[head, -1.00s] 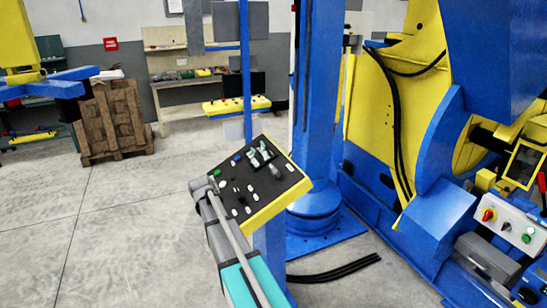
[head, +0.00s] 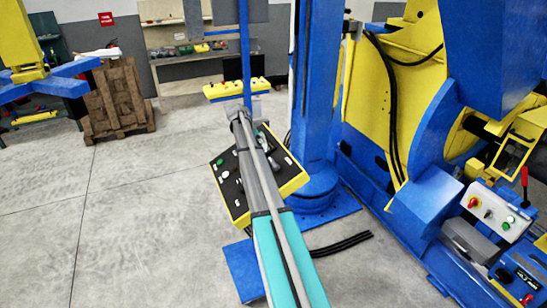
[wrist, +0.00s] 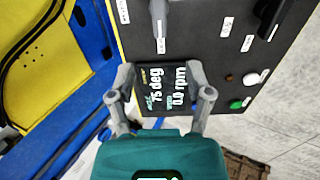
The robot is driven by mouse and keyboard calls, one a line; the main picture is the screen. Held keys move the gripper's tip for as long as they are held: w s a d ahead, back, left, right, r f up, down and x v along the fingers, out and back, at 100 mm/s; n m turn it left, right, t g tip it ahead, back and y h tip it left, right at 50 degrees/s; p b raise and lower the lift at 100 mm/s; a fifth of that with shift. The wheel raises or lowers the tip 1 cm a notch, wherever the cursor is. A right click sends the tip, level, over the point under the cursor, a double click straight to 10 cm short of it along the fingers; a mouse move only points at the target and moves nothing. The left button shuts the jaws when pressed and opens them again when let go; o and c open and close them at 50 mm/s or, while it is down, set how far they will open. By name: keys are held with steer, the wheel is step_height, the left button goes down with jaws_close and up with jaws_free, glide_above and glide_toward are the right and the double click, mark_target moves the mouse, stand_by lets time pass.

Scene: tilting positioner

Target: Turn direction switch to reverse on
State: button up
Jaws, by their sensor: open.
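The control panel (head: 232,192) is a black board with a yellow edge, and my arm covers much of it in the head view. In the wrist view the panel (wrist: 200,50) shows a grey lever-like knob (wrist: 160,24) at the top middle and a black knob (wrist: 272,15) at the top right. Their labels are too small to read, so I cannot tell which is the direction switch. My gripper (wrist: 162,78) is open and empty, its fingers on either side of the display (wrist: 167,88), which reads 75 deg and 0.0 rpm. The grey knob lies beyond the fingertips.
A green button (wrist: 236,104) and a white button (wrist: 251,78) sit right of my gripper. A blue column (head: 318,100) stands close behind the panel, with the blue and yellow positioner (head: 375,110) at right. Floor (head: 130,220) is clear at left.

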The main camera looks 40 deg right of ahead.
steer(key=shift+d, duration=0.1)
stand_by(0.4)
steer(key=b, duration=0.5)
glide_toward(272, 161)
steer(key=f, duration=0.1)
steer(key=b+x, duration=0.7)
steer(key=x, duration=0.2)
steer(key=shift+d, duration=0.2)
